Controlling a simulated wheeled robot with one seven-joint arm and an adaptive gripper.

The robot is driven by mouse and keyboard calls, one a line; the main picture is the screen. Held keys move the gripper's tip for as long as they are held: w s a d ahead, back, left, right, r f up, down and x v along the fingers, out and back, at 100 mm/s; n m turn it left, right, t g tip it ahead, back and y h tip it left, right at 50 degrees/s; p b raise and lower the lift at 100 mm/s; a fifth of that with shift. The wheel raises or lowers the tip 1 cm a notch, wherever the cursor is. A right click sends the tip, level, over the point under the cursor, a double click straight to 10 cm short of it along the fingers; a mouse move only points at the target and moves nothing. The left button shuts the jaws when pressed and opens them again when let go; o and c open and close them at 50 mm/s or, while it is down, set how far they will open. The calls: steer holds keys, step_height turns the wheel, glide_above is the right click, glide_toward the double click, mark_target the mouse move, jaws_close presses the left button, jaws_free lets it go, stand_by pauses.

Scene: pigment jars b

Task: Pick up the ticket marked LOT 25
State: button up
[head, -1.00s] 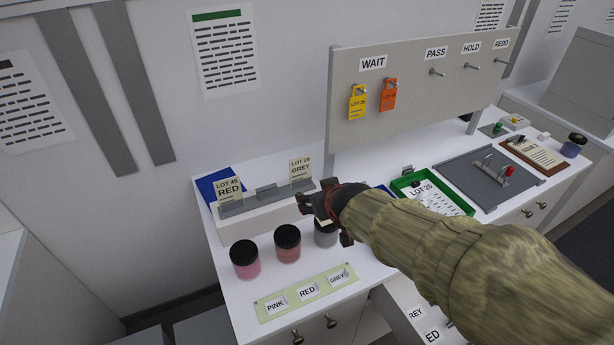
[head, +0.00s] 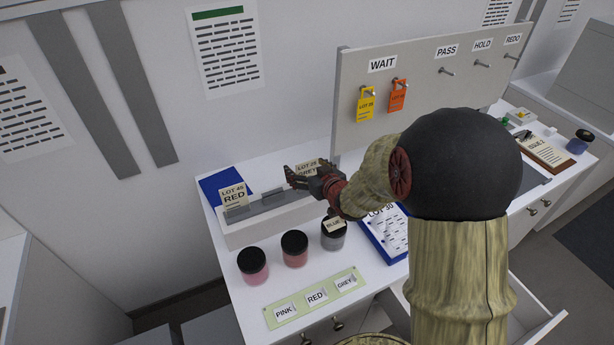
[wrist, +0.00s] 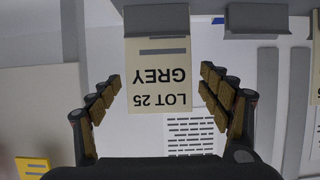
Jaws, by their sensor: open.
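The cream ticket marked LOT 25 GREY (head: 306,167) stands upright at the right end of a grey slotted holder (head: 268,203). In the head view my gripper (head: 299,179) is at the ticket and hides part of it. In the wrist view the ticket (wrist: 158,55) appears upside down, its lettered end between the spread fingers of my gripper (wrist: 160,85). A gap shows on each side, so the fingers look clear of it. My gripper is open and holds nothing. A similar ticket, LOT 45 RED (head: 233,197), stands at the holder's left end.
Pink (head: 253,267), red (head: 294,250) and grey (head: 333,238) jars stand in front of the holder. Yellow (head: 366,104) and orange (head: 397,97) tags hang under WAIT. My arm hides much of the right counter.

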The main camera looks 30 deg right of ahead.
steer(key=x, duration=0.4)
steer(key=shift+c, duration=0.8)
steer(key=c, duration=0.7)
steer(key=shift+c, duration=0.3)
